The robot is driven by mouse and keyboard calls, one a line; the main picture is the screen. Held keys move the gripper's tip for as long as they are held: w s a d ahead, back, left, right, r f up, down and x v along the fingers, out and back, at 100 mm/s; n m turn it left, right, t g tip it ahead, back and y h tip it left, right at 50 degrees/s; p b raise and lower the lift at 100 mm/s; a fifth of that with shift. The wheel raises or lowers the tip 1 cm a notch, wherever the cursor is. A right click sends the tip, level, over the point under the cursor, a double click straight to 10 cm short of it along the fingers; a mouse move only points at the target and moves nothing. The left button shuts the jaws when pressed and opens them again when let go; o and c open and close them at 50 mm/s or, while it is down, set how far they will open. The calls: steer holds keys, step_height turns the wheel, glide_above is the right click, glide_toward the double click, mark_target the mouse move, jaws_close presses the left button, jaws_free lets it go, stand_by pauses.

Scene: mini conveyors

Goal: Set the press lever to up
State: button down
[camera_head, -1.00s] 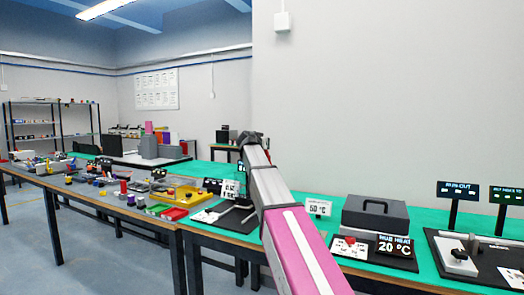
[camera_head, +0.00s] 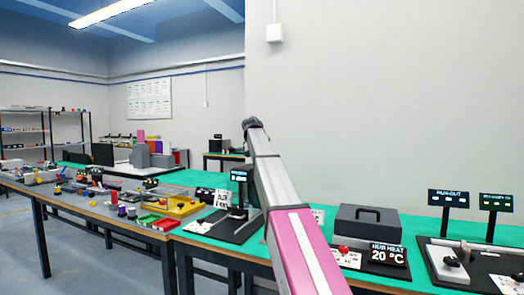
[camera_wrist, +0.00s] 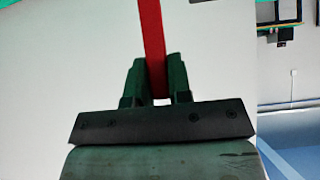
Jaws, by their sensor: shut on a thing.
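In the wrist view, a flat red bar (camera_wrist: 151,28), likely the press lever, runs up out of the top of the picture from between my gripper's (camera_wrist: 156,72) dark green fingers. The fingers are shut on its lower part. In the head view, the end of my arm (camera_head: 252,124) is raised in front of the pale wall, and no red bar can be made out there. A device with a dark base (camera_head: 222,228) and a small screen stands on the bench, partly hidden behind my arm; I cannot tell whether it is the press.
A grey box with a handle (camera_head: 367,224) and a 20 °C display (camera_head: 388,255) stand right of my arm on the green bench top. Two sign screens (camera_head: 448,198) are farther right. Yellow and red trays (camera_head: 180,207) and small parts crowd the left bench.

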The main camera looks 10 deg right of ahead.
steer(key=shift+w, duration=0.1)
steer(key=c, duration=1)
jaws_free()
steer(key=shift+c, duration=0.2)
steer(key=v, duration=1)
steer(key=shift+s+r, duration=0.25)
steer(key=shift+r, duration=0.05)
steer(key=shift+a, duration=0.2)
